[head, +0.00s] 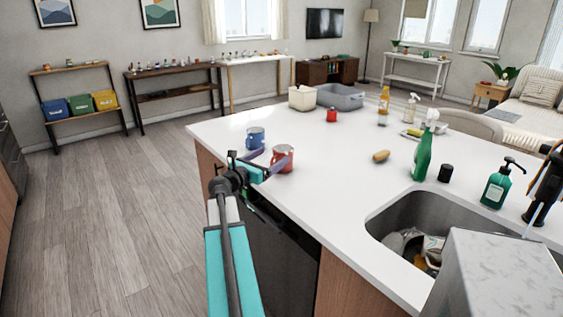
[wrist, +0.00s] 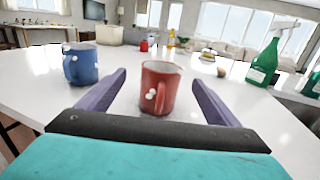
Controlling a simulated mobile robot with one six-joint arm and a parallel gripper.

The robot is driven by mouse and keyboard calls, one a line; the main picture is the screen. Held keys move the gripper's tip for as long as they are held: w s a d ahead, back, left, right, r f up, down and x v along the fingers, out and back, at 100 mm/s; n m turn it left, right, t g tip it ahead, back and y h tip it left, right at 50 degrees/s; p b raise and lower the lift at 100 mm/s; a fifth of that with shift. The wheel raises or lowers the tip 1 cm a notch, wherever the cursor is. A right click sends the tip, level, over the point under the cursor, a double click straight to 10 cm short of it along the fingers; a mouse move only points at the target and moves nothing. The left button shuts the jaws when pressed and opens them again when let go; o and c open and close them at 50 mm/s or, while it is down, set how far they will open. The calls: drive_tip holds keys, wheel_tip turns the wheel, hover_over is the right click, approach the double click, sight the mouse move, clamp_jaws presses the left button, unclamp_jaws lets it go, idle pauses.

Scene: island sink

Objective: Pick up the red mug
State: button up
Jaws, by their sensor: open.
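The red mug (head: 283,159) stands upright on the white island top (head: 345,200), near its left edge. I see nothing held. I cannot tell whether a finger touches the mug.
A blue mug (head: 256,138) stands close behind and left of the red mug; it also shows left of the fingers (wrist: 80,64). A smaller red object (head: 332,115), a green spray bottle (head: 423,152) and the sink (head: 400,215) lie farther off. Counter right of the mug is clear.

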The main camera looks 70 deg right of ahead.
sight(276, 154)
drive_tip(key=shift+d, duration=0.1)
drive_tip(key=shift+p+x, duration=0.65)
drive_tip(key=shift+x, duration=1.85)
drive_tip(key=shift+s+f, duration=0.15)
drive_tip(key=c, duration=1.4)
drive_tip(key=shift+o, duration=0.2)
wheel_tip(276, 154, up, 10)
drive_tip(key=shift+b, duration=0.3)
